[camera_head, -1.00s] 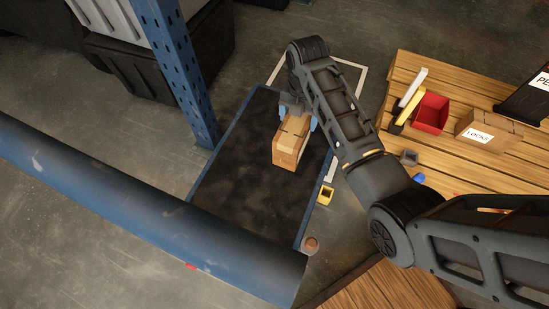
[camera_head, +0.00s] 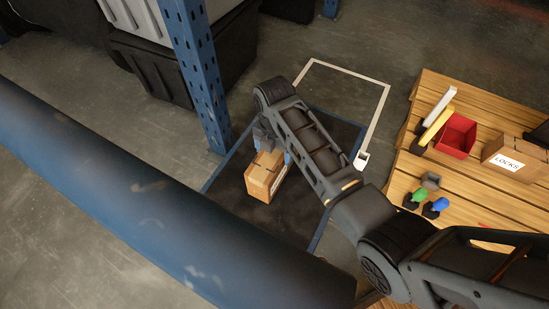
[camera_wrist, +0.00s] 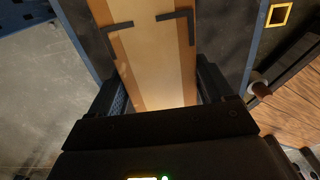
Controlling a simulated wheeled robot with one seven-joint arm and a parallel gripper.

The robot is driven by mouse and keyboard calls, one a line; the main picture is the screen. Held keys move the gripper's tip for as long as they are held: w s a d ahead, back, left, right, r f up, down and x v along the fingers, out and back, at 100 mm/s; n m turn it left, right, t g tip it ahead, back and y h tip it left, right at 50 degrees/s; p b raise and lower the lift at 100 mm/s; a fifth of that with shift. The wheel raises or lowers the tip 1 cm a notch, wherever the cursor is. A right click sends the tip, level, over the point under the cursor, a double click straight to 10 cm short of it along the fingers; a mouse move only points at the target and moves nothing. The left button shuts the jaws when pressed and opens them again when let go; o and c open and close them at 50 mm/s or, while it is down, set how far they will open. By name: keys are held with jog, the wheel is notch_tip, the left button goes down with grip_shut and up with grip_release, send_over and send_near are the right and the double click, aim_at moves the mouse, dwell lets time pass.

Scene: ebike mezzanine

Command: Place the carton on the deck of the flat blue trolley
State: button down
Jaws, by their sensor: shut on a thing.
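The brown cardboard carton (camera_head: 266,178) is between the fingers of my gripper (camera_head: 272,154) in the head view. It is upright, over the dark deck of the flat blue-edged trolley (camera_head: 292,212). I cannot tell whether its base touches the deck or hangs just above it. In the wrist view the carton's taped top (camera_wrist: 150,65) fills the space between the two fingers of my gripper (camera_wrist: 160,88). My arm hides the right middle of the deck, and the large blue bar hides its near end.
A large blue rounded bar (camera_head: 150,195) crosses the near left. A blue perforated post (camera_head: 200,75) stands by the trolley's left edge. A wooden pallet (camera_head: 460,185) at right bears a red bin (camera_head: 456,134) and a LOCKS box (camera_head: 513,157). Bare deck lies around the carton.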

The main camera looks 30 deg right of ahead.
jog(key=shift+f+b, duration=0.85)
jog(key=shift+f, duration=0.95)
grip_release()
notch_tip(320, 180, up, 12)
jog(key=p, duration=0.5)
